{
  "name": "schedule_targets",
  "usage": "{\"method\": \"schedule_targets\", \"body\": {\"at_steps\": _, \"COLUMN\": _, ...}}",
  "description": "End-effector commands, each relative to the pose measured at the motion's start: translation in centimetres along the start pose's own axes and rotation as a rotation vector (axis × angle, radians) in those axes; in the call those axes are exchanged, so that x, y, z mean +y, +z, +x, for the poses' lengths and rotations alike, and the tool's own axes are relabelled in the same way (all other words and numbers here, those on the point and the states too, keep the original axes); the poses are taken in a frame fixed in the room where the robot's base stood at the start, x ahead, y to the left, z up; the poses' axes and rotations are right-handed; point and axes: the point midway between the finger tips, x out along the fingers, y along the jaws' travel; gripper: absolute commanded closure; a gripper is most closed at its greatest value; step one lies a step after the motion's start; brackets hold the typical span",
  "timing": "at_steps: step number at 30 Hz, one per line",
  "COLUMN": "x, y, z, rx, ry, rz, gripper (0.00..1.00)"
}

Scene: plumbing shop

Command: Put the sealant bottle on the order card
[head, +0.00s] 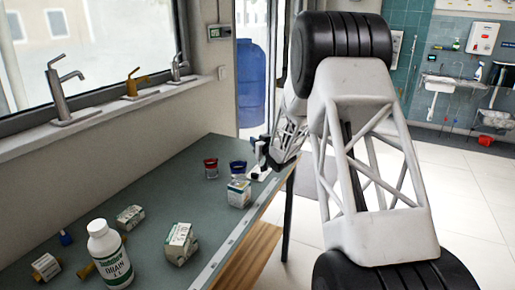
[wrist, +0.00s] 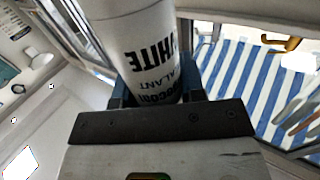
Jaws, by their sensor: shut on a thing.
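The sealant bottle (wrist: 150,50) is a white cylinder with dark lettering, including "WHITE", in the wrist view. My gripper (wrist: 155,95) is shut around it, with a blue-grey finger on each side. In the head view my gripper (head: 264,152) is small and far off, over the far right end of the bench, and my arm hides part of it. A small white patch (head: 261,174) lies on the bench just below it; it may be the order card, but I cannot tell. The bottle's lower end is not clear there.
The grey-green bench (head: 150,185) holds a white drain bottle (head: 109,254), several small boxes such as one near the gripper (head: 239,193), and a red (head: 211,168) and a blue ring-like item (head: 238,168). Taps stand on the sill at left. The bench middle is clear.

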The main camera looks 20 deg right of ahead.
Motion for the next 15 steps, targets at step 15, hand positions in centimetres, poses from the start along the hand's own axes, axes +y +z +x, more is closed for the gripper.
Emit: {"method": "schedule_targets", "body": {"at_steps": 15, "x": 0.17, "y": 0.32, "z": 0.40, "rx": 0.001, "ry": 0.000, "rz": 0.000, "gripper": 0.89}}
